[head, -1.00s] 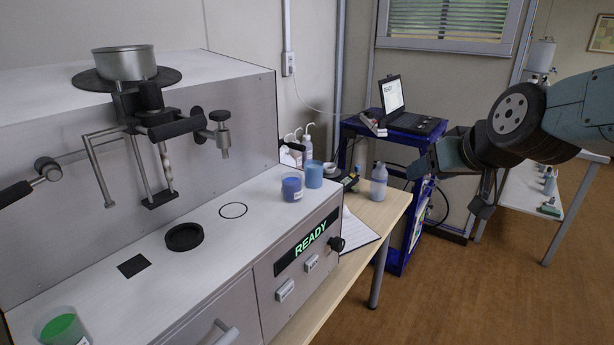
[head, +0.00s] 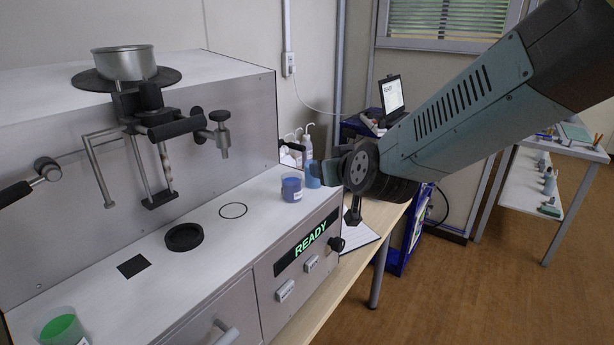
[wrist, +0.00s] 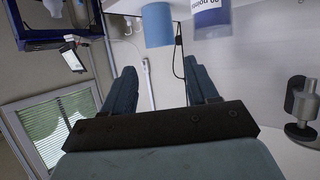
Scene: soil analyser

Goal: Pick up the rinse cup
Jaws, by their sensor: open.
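Two cups stand near the right end of the machine's white worktop. One is a translucent cup with darker blue contents and a white label (head: 291,187); the other is a plain light blue cup (head: 313,175), partly hidden by my arm. I cannot tell which is the rinse cup. In the wrist view the plain blue cup (wrist: 157,26) and the labelled cup (wrist: 211,14) are at the top edge, beyond my fingertips. My gripper (wrist: 161,76) is open with nothing between its fingers. A third cup with green contents (head: 62,328) stands at the front left.
The analyser (head: 130,235) has a metal pan (head: 124,63) on top and projecting handles. A wooden table (head: 375,218) with paper, and a blue cart (head: 395,255) with a laptop (head: 391,95), are behind my arm.

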